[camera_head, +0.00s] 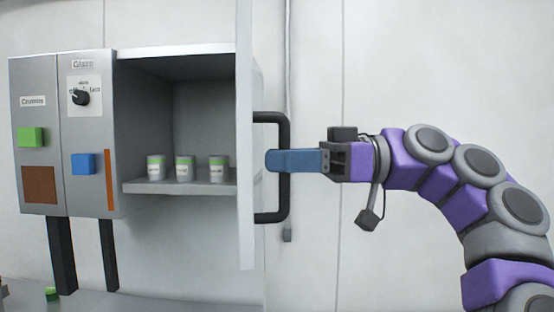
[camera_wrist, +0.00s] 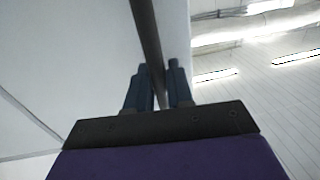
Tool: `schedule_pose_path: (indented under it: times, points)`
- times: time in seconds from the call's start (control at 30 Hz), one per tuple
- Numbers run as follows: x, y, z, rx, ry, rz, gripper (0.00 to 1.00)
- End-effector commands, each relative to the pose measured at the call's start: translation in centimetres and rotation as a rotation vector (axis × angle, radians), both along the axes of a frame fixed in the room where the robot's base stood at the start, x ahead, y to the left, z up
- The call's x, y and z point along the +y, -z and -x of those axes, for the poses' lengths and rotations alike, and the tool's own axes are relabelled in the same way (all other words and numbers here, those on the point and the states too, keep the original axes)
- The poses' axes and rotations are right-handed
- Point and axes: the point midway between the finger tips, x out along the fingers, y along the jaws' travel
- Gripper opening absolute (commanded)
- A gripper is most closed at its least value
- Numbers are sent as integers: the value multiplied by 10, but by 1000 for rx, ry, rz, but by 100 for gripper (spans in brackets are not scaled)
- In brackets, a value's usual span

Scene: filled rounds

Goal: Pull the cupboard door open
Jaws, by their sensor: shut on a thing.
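The cupboard (camera_head: 180,50) hangs at the left of centre in the head view, its inside showing. Its white door (camera_head: 245,140) stands swung out, seen nearly edge-on. A black bar handle (camera_head: 286,195) is on the door's outer face, upright. My gripper (camera_head: 270,160) reaches in from the right with its blue fingers at the handle's middle. In the wrist view the two fingers (camera_wrist: 160,85) stand on either side of the dark handle bar (camera_wrist: 146,40), shut on it. The door face (camera_wrist: 80,60) fills the left of that view.
A small green-topped object (camera_head: 52,294) lies below. A pipe (camera_head: 288,60) runs up the wall.

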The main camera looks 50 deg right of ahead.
Motion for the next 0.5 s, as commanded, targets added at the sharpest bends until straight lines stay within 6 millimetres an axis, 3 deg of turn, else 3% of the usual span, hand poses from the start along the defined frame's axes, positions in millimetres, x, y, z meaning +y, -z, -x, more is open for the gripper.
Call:
schedule_pose_path:
  times: [0.3,0.33,0.5]
  points:
    - [-1,-2,0,-4,4,-4,0]
    - [-1,-2,0,-4,4,-4,23]
    - [-1,-1,0,-3,3,-3,39]
